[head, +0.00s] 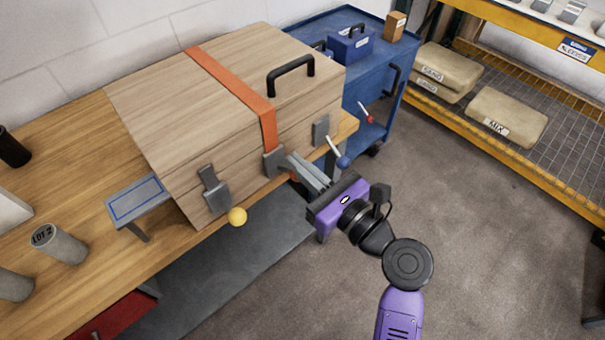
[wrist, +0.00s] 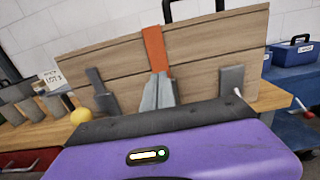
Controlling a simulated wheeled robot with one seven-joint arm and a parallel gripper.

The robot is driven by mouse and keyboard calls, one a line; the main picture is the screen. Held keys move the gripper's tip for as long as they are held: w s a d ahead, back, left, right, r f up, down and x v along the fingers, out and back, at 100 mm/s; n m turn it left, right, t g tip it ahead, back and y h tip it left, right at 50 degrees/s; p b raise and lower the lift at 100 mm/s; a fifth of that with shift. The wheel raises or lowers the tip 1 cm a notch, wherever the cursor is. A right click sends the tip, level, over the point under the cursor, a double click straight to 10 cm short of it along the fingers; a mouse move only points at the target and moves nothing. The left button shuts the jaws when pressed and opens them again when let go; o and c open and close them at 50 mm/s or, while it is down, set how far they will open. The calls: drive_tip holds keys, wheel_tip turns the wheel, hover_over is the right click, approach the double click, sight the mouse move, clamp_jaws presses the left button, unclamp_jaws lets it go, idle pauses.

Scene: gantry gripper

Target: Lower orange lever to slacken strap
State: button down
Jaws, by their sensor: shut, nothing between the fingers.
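An orange strap (head: 232,84) runs over the wooden case (head: 150,95) and down its front to a grey buckle (head: 273,162). The strap also shows in the wrist view (wrist: 156,50). My gripper (head: 292,160) is shut and empty, its fingertips just right of the buckle; I cannot tell whether they touch it. In the wrist view, the fingers (wrist: 158,88) cover the strap's lower end. A small orange patch (head: 294,176) shows below my fingers; it may be part of the orange lever, which is otherwise hidden.
A yellow ball knob (head: 237,216) is left of my gripper, by a grey latch (head: 213,190). A blue-knobbed lever (head: 341,160) is close on the right. A red-tipped lever (head: 367,116) is on the blue cart (head: 378,80). Floor (head: 450,200) at right is clear.

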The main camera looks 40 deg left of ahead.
drive_tip(key=shift+f+b, duration=1.3)
drive_tip(key=shift+f, duration=1.2)
drive_tip(key=shift+d+r+p, duration=0.1)
drive_tip(key=shift+r+p, duration=0.15)
drive_tip(key=shift+p, duration=0.05)
drive_tip(key=d+p, duration=0.4)
drive_tip(key=d, duration=0.4)
drive_tip(key=shift+s+d+r, duration=0.35)
